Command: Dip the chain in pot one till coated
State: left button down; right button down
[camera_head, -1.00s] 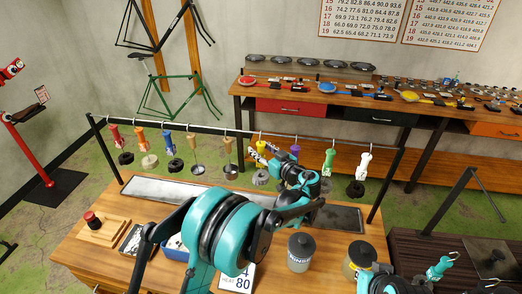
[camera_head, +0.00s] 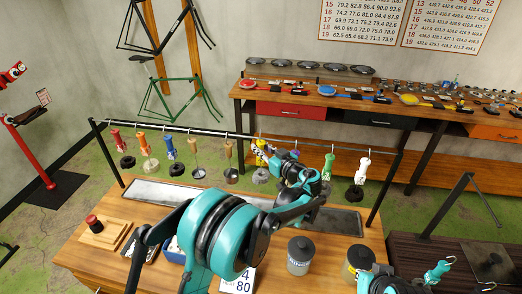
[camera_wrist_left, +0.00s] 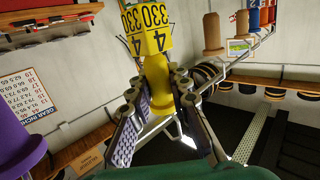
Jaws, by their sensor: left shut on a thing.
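A yellow handle (camera_wrist_left: 157,82) with a yellow tag (camera_wrist_left: 148,32) marked 330 and 4 stands between the fingers of my left gripper (camera_wrist_left: 160,95), which is shut on it. In the head view, my left gripper (camera_head: 266,156) is at the hanging rail, with the yellow handle (camera_head: 260,152) beside it. A dark round chain (camera_head: 260,176) hangs below that handle.
The rail (camera_head: 180,128) carries several other handles with chains. A purple handle (camera_wrist_left: 15,135) is close on the left in the wrist view; green (camera_head: 328,166) and white (camera_head: 363,170) ones hang right. A long metal tray (camera_head: 165,192) lies beneath.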

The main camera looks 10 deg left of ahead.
aim_at(258, 156)
pick_arm(q)
jog(key=shift+f, duration=0.1)
jog(key=shift+s, duration=0.35)
jog(key=shift+s+b, duration=0.45)
jog(key=shift+s, duration=1.45)
notch_tip(258, 156, up, 2)
jog(key=shift+r+p, duration=0.1)
jog(key=shift+p, duration=0.5)
